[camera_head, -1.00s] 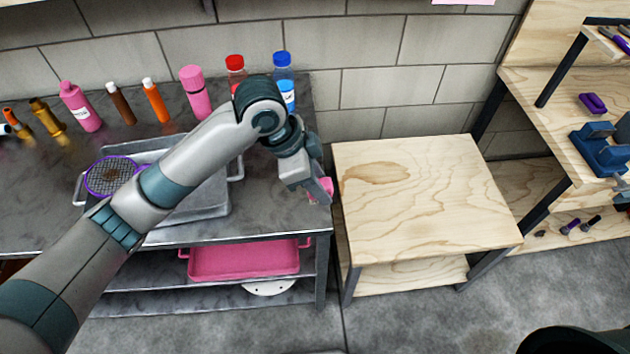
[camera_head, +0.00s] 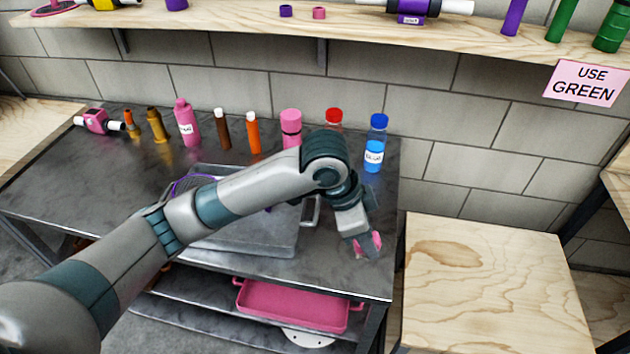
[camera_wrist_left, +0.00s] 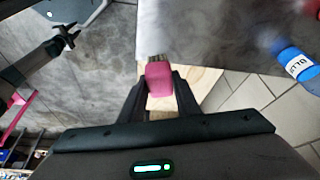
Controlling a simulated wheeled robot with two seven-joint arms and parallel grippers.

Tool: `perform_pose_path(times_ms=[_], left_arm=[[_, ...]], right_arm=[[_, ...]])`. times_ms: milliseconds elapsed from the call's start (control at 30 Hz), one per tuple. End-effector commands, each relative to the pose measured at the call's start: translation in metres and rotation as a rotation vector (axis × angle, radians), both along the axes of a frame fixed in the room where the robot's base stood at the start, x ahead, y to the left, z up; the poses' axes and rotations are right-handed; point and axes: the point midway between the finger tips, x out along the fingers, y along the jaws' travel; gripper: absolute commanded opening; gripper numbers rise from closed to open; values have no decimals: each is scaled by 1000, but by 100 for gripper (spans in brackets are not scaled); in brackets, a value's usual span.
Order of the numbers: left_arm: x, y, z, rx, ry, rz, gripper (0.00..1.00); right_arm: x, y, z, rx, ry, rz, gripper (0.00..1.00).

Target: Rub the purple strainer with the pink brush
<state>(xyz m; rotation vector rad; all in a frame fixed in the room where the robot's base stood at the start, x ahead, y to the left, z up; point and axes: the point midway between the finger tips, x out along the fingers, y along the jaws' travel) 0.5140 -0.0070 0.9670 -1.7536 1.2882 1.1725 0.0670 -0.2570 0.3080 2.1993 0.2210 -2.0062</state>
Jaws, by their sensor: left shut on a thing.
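My left gripper (camera_head: 368,246) is shut on the pink brush (camera_head: 376,243), above the right end of the dark metal table (camera_head: 350,275). In the left wrist view the brush (camera_wrist_left: 159,80) sits between the two fingers, its pale bristles pointing away from the gripper. The purple strainer (camera_head: 186,184) is at the metal tray (camera_head: 262,240) on the table, to the left of the gripper. My left arm hides much of the strainer. My right gripper (camera_wrist_left: 68,38) shows small at the upper left of the left wrist view, its fingers apart and empty.
Several bottles stand along the table's back, including a blue-capped one (camera_head: 375,145) behind the gripper. A pink tray (camera_head: 290,305) lies on the lower shelf. A wooden table (camera_head: 490,290) stands at right. A wooden wall shelf (camera_head: 280,38) runs above.

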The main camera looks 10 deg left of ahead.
Motion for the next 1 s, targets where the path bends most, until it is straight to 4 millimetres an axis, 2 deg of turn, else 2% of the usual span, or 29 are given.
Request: perform_pose_path(times_ms=[33, 300, 600, 800, 1000], left_arm=[[6, 16, 4, 3, -7, 70, 11], [29, 96, 31, 3, -10, 539, 11], [40, 176, 64, 1, -8, 1036, 11], [40, 205, 77, 1, -3, 1223, 11], [39, 211, 79, 0, -1, 1270, 11]], right_arm=[[0, 0, 0, 0, 0, 0, 31], [0, 0, 0, 0, 0, 0, 31], [0, 0, 0, 0, 0, 0, 31], [0, 0, 0, 0, 0, 0, 31], [0, 0, 0, 0, 0, 0, 31]])
